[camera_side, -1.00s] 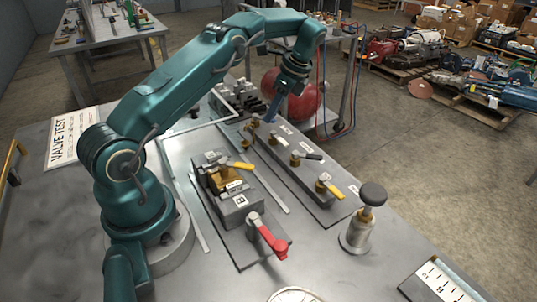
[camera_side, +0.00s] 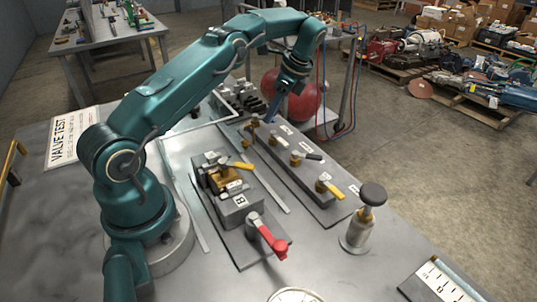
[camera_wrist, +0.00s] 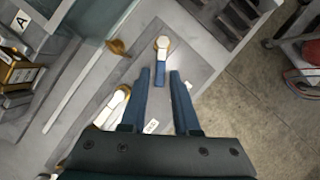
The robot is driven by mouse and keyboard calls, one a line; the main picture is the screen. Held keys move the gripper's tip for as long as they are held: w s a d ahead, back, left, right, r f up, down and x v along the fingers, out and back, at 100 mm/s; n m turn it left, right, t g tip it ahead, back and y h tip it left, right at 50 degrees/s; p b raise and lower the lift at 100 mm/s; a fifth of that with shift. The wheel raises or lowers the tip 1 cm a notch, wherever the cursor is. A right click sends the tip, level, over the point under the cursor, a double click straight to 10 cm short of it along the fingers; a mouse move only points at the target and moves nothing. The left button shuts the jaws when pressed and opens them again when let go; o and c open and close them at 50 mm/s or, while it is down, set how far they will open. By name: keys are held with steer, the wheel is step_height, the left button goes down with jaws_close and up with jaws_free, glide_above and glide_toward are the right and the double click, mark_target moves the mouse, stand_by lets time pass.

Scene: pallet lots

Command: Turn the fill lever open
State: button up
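A blue-handled valve lever (camera_wrist: 161,68) with a pale shank and brass pivot stands on the far end of the long valve block in the wrist view. My gripper (camera_wrist: 160,73) is open, with its two dark blue fingers on either side of the blue handle's near end; contact is not visible. In the side view my gripper (camera_side: 270,118) points down at that end of the block, and the blue handle is hard to make out there. A black-handled lever (camera_side: 308,156) and a yellow-handled lever (camera_side: 330,188) sit further along. The labels are too small to read.
A second block carries a yellow lever (camera_side: 238,165) and a red lever (camera_side: 268,238). A plunger with a dark knob (camera_side: 373,194) stands at the block's near end. A ribbed dark fixture (camera_side: 240,95) and red tank (camera_side: 292,95) are behind my gripper.

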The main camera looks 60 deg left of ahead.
steer(key=shift+w+r, duration=0.1)
steer(key=shift+r, duration=1.95)
steer(key=shift+s+a+r, duration=0.3)
steer(key=shift+s, duration=0.1)
steer(key=s+a+r, duration=0.6)
steer(key=s, duration=0.3)
steer(key=shift+r, duration=0.15)
